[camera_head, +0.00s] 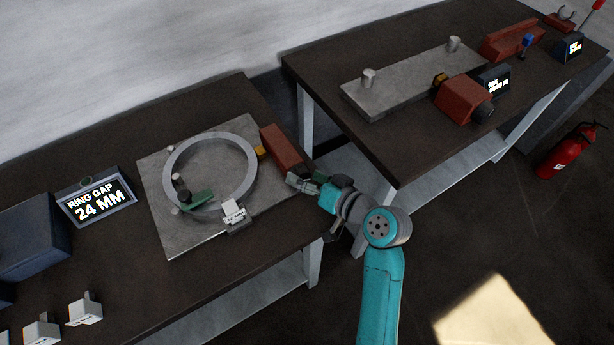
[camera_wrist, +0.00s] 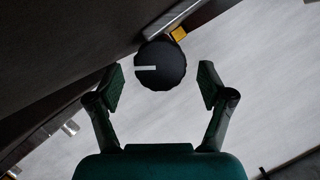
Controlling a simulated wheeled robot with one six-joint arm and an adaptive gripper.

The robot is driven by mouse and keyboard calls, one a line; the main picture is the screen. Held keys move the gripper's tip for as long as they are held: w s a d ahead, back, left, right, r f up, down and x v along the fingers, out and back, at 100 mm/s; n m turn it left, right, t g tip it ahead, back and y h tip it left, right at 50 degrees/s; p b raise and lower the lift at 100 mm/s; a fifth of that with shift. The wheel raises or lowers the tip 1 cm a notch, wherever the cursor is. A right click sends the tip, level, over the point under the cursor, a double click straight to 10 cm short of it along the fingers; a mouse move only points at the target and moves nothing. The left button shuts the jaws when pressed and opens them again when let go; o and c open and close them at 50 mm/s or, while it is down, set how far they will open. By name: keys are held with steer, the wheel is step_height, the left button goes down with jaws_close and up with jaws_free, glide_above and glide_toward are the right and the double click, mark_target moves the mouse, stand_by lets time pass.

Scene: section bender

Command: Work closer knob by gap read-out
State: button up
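The read-out (camera_head: 97,203) on the left bench shows "RING GAP 24 MM". A grey ring (camera_head: 172,172) lies on a metal plate (camera_head: 168,235), with a red-brown closer block (camera_head: 284,149) at its right. The black closer knob (camera_wrist: 160,66) has a white mark pointing left in the wrist view; I cannot make it out in the head view. My gripper (camera_head: 303,182) is at the front of the closer block. In the wrist view my gripper (camera_wrist: 162,86) is open, a finger on each side of the knob, with gaps between.
A white labelled block (camera_head: 234,212) sits at the ring's near edge, and a green piece (camera_head: 198,199) lies at its left. Small grey blocks (camera_head: 85,309) stand at front left. A second bench (camera_head: 330,75) holds another plate and red block. A fire extinguisher (camera_head: 567,150) stands right.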

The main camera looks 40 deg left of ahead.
steer(key=v, duration=1.2)
stand_by(0.4)
steer(key=s+d+f+m+t+h, duration=0.35)
steer(key=d+f+m+t, duration=0.25)
steer(key=d+f, duration=0.45)
steer(key=s+d+f+m+t+h, duration=0.2)
steer(key=s+d+h, duration=0.1)
steer(key=s+d, duration=0.3)
steer(key=s+d+f+m+t+h, duration=0.2)
steer(key=s+d+h, duration=0.1)
steer(key=d, duration=0.5)
steer(key=s+d+r+t+h, duration=0.1)
steer(key=s+d+r+h, duration=0.1)
steer(key=s, duration=0.6)
steer(key=s+d+r+n+t+h, duration=0.1)
steer(key=s+d+r+h, duration=0.1)
steer(key=s+d+r, duration=0.3)
steer(key=s+r, duration=0.2)
steer(key=s, duration=0.1)
steer(key=shift+d+r, duration=0.2)
steer(key=shift+r, duration=0.05)
steer(key=shift+h, duration=0.25)
